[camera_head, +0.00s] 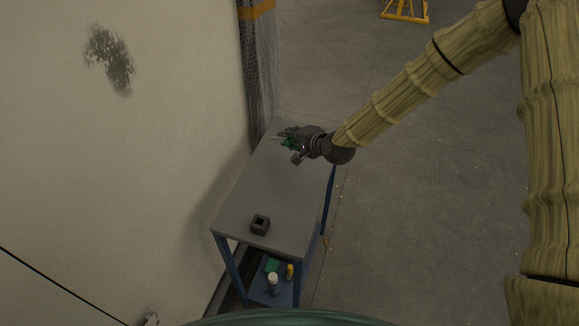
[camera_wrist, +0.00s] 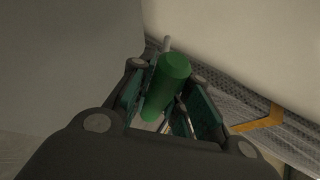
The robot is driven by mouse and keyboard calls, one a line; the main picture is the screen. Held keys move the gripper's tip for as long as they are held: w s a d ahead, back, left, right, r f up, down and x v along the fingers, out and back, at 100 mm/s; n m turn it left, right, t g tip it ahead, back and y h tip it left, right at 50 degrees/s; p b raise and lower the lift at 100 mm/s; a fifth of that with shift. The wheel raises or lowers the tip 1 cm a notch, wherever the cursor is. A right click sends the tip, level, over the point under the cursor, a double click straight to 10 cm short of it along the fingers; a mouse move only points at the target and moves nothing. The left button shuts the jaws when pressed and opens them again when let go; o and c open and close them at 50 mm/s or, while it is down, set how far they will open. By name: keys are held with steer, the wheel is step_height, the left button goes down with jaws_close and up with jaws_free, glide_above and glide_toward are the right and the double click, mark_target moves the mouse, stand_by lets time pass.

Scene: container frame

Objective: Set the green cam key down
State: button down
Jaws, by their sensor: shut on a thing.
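The green cam key (camera_wrist: 168,84) is a green cylinder with a thin pale grey shaft at its far end. My gripper (camera_wrist: 172,108) is shut on it, with the key between its two fingers in the wrist view. In the head view my gripper (camera_head: 290,141) is over the far end of the grey table (camera_head: 262,190), and only a little green of the key (camera_head: 286,139) shows there. I cannot tell whether the key touches the tabletop.
A dark square block with an opening (camera_head: 260,224) stands at the table's near end. The tabletop between it and my gripper is clear. A wall (camera_head: 120,150) runs along the left.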

mark_target(290, 166)
steer(key=shift+w+r, duration=0.1)
steer(key=shift+w, duration=0.05)
steer(key=shift+f, duration=0.2)
steer(key=shift+w+d+f+b, duration=0.1)
steer(key=shift+f+b, duration=2.7)
steer(key=shift+f, duration=2)
steer(key=c, duration=1.5)
jaws_free()
steer(key=shift+p+v, duration=1.45)
steer(key=shift+v, duration=2.6)
